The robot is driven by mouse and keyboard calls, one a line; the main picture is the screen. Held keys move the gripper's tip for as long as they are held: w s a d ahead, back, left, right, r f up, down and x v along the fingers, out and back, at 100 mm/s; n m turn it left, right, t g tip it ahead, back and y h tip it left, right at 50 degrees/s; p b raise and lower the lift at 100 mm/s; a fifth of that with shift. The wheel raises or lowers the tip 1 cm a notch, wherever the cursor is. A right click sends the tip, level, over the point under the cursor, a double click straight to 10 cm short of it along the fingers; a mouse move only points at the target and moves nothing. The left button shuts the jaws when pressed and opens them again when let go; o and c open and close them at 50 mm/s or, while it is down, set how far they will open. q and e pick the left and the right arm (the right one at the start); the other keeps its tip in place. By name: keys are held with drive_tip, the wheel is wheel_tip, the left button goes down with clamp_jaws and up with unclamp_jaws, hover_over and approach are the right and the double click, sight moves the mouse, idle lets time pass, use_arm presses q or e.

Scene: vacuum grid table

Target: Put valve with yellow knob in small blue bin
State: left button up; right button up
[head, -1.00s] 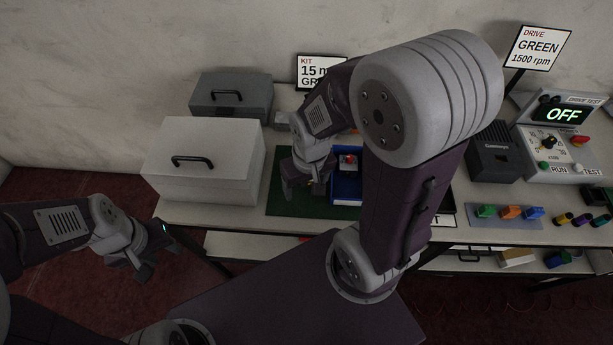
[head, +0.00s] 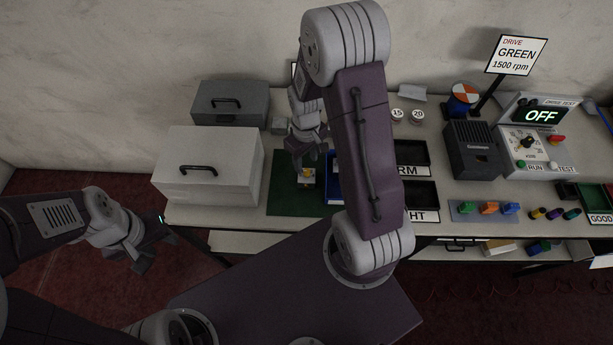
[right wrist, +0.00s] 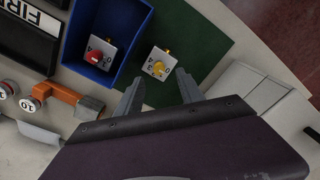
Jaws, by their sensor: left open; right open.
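The valve with a yellow knob (head: 306,179) stands on the green mat (head: 285,197), left of the small blue bin (head: 333,189). In the right wrist view the yellow-knob valve (right wrist: 157,65) is on the mat just outside the blue bin (right wrist: 129,57). A similar valve with a red knob (right wrist: 97,54) is inside that bin. My right gripper (head: 309,158) is open and empty above the mat; in the right wrist view its fingers (right wrist: 160,95) point toward the yellow-knob valve, apart from it. My left gripper (head: 154,256) is open, off the table's left front.
A light grey box (head: 208,185) and a darker grey box (head: 229,105) stand left of the mat. Black trays (head: 418,196) lie right of the bin. My right arm hides part of the bin in the head view. An orange-handled part (right wrist: 75,98) lies near the bin.

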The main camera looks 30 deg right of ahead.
sight(307, 170)
drive_tip(key=shift+w+f, duration=0.1)
drive_tip(key=shift+f, duration=0.1)
drive_tip(key=f, duration=0.4)
drive_tip(key=shift+s+f+p, duration=0.25)
drive_tip(key=shift+f+p, duration=0.05)
drive_tip(key=shift+p, duration=0.1)
drive_tip(key=shift+w+d+f, duration=0.1)
drive_tip(key=shift+f, duration=0.15)
clamp_jaws()
idle(0.7)
